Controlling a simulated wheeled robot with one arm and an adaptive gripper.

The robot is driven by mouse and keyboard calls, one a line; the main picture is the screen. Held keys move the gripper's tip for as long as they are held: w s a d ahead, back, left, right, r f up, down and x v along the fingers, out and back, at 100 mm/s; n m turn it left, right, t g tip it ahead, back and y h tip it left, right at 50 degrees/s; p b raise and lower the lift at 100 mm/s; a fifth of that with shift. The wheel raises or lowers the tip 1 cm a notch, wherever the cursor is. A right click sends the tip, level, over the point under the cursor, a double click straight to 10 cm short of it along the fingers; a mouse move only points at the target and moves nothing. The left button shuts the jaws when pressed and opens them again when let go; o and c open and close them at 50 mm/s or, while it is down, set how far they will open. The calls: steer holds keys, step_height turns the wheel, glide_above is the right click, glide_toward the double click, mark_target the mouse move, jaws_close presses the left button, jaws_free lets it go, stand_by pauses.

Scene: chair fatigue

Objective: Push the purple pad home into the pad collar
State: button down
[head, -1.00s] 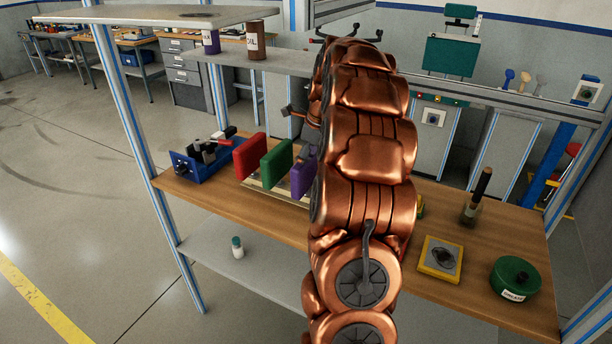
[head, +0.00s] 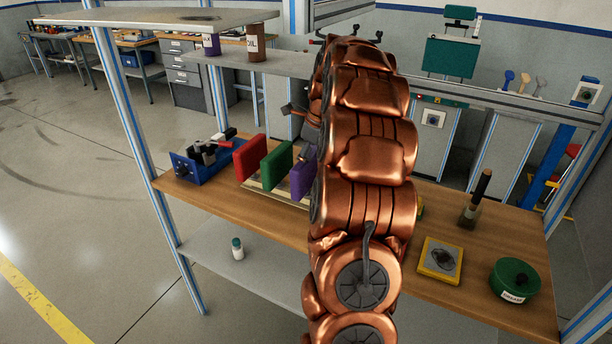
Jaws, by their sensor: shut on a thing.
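My gripper (head: 306,154) is mostly hidden behind my copper arm; a grey finger part shows at the top of the purple pad. It is shut on the pad. I cannot pick out the pad collar; it may be behind my arm.
A green pad (head: 276,166) and a red pad (head: 250,157) stand left of the purple one. A blue fixture (head: 196,170) is at the bench's left end. A shelf (head: 250,62) hangs above.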

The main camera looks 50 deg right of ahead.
steer(key=shift+s+a+r+p, duration=0.1)
steer(key=shift+r+p, duration=0.1)
steer(key=shift+r, duration=0.15)
steer(key=shift+s+a+r+p, duration=0.1)
steer(key=shift+r+p, duration=0.05)
steer(key=shift+r, duration=0.2)
steer(key=shift+w+r, duration=0.1)
steer(key=shift+r, duration=0.15)
steer(key=shift+w+d+r+p, duration=0.15)
steer(key=shift+r+p, duration=0.15)
steer(key=shift+r, duration=0.4)
steer(key=shift+r, duration=0.15)
steer(key=shift+w+p+v, duration=0.2)
steer(key=shift+p+v, duration=0.3)
steer(key=shift+v, duration=0.4)
steer(key=shift+w+p+v, duration=0.2)
steer(key=shift+p+v, duration=0.3)
steer(key=shift+v, duration=0.45)
steer(key=shift+r, duration=0.1)
